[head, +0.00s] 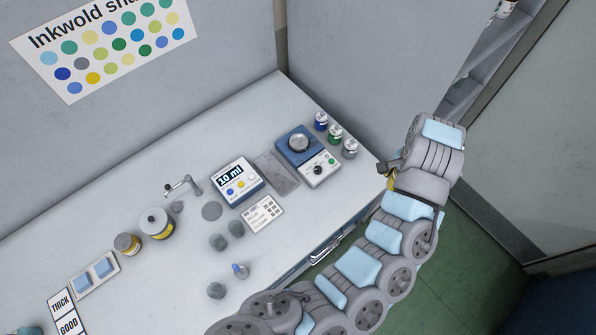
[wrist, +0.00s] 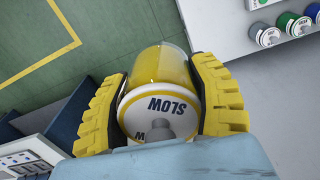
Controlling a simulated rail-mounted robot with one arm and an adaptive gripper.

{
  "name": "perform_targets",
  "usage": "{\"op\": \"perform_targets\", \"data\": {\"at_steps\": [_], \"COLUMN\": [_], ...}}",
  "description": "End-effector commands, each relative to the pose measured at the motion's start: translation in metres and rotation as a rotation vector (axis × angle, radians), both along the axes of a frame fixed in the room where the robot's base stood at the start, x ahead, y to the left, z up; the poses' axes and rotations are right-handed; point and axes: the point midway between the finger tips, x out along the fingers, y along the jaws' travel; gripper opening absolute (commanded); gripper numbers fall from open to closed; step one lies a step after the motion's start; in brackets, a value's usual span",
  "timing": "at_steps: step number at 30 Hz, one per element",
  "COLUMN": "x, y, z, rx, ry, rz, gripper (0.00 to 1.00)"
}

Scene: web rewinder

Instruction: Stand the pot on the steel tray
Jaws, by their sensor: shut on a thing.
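My gripper (wrist: 160,105) is shut on a pot (wrist: 160,66) with yellow contents and a white lid marked SLOW. Its yellow pads press on both sides of the pot in the wrist view. In the head view my gripper (head: 389,177) is at the right end of the bench, with only a bit of yellow showing; most of the pot is hidden there. The steel tray (head: 276,172) appears as a flat grey rectangle on the bench, between the 10 ml device and the blue scale. It looks empty and lies left of my gripper.
The 10 ml device (head: 237,181) and blue scale (head: 307,154) flank the tray closely. A printed card (head: 262,214) lies in front. Small jars (head: 335,134) stand right of the scale. Two larger pots (head: 156,223) stand further left. A shelf (head: 490,55) is at upper right.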

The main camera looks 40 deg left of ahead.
Motion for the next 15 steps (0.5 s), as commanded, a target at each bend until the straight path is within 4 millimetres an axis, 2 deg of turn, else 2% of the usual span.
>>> {"op": "perform_targets", "data": {"at_steps": [1,6,15], "x": [0.008,0.029,0.059], "y": [0.007,0.018,0.047], "z": [-0.003,-0.012,-0.039], "rx": [0.009,0.009,0.006], "ry": [-0.001,0.001,0.004], "rz": [-0.028,-0.135,-0.320], "gripper": [0.21,0.21,0.21]}}
